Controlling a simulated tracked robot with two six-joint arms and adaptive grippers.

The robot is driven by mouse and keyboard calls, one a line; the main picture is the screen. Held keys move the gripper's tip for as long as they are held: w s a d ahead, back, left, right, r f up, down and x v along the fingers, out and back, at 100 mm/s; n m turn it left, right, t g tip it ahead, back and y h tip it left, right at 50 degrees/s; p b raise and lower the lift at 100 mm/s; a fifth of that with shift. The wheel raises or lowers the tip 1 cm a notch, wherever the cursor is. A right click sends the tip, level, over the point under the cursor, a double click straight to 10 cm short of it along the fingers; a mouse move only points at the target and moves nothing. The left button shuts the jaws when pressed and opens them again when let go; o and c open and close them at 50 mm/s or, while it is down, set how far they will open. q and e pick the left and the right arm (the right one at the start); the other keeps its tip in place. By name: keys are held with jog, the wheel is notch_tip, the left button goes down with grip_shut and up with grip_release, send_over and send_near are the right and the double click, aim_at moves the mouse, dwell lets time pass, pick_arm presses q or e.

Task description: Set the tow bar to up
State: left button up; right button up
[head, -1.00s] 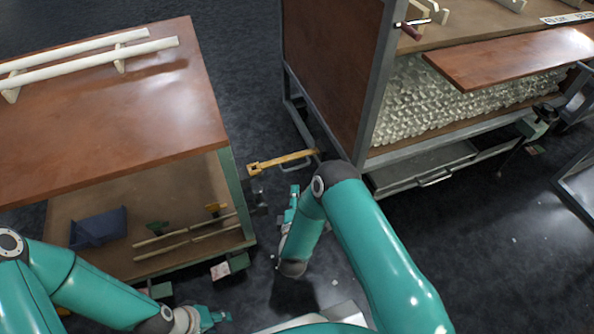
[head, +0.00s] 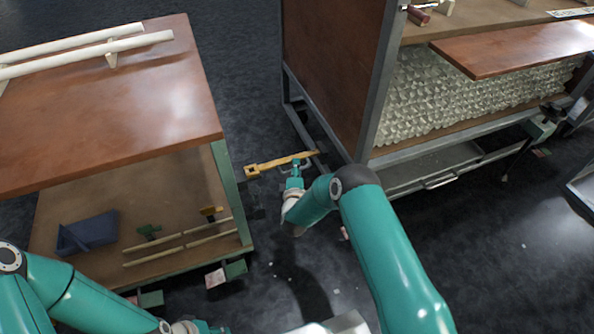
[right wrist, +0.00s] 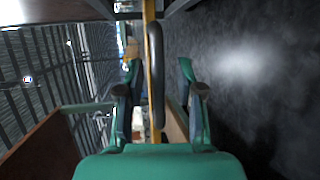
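The tow bar (head: 270,165) is a yellow bar with an eye at its left end. It sticks out low and roughly level from the foot of the right-hand cart. A dark grip handle runs along it. My right gripper (head: 295,172) is at the bar's near side, by the handle. In the right wrist view its two fingers (right wrist: 159,80) are apart, with the yellow bar (right wrist: 148,60) and the dark handle (right wrist: 157,75) showing between them. I see no clear contact. My left gripper (head: 207,328) is cut off at the bottom edge.
The right-hand cart (head: 335,75) carries a bed of glass pieces and a brown board. The left cart (head: 110,105) has white tubes on top and a blue bin (head: 88,233) on its lower shelf. The bar's eye is close to the left cart's post. Dark floor lies between them.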

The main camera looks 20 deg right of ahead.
grip_shut()
